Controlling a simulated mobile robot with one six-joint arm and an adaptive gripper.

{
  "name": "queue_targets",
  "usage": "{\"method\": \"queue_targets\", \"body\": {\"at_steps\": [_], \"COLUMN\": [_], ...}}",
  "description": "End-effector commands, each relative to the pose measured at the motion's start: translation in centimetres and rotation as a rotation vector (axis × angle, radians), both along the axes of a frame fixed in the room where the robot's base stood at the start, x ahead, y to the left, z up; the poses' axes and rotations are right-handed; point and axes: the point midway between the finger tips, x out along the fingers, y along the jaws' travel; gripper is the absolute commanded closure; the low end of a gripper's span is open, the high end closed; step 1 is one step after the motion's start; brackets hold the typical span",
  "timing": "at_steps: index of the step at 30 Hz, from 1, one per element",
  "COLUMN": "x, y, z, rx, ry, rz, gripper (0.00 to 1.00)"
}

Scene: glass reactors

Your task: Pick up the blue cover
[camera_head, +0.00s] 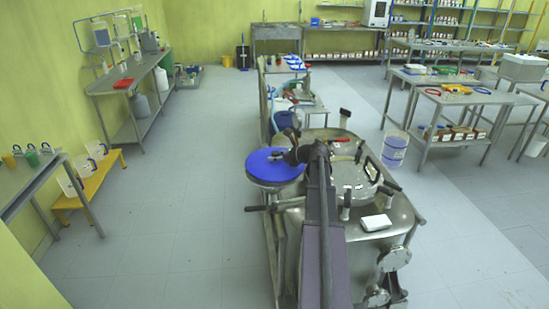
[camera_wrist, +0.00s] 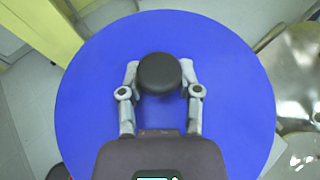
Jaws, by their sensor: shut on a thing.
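The blue cover (camera_head: 272,164) is a round, flat disc with a black knob. In the head view it is at the left side of the steel reactor (camera_head: 375,215), beside the end of my arm. In the wrist view the blue cover (camera_wrist: 235,110) fills most of the picture, and its black knob (camera_wrist: 160,73) is between the fingers. My gripper (camera_wrist: 160,80) is shut on the knob, with one finger on each side. The head view shows my gripper (camera_head: 293,150) at the right edge of the cover, partly hidden by my arm. I cannot tell whether the cover is resting or lifted.
A steel lid with black clamps (camera_head: 342,143) is just right of the cover. A white box (camera_head: 376,222) lies on the reactor top. A steel bench (camera_head: 300,105) with blue items stands behind. The floor (camera_head: 190,180) to the left is clear.

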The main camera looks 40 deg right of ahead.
Motion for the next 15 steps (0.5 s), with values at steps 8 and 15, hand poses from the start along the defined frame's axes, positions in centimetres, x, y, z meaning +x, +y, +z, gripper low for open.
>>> {"method": "queue_targets", "body": {"at_steps": [8,15], "x": [-1.5,-3.3], "y": [-5.0,-10.1], "z": [1.0,1.5], "rx": [0.001,0.001], "ry": [-0.001,0.0], "rz": [-0.004,-0.004], "gripper": [1.0,1.0]}}
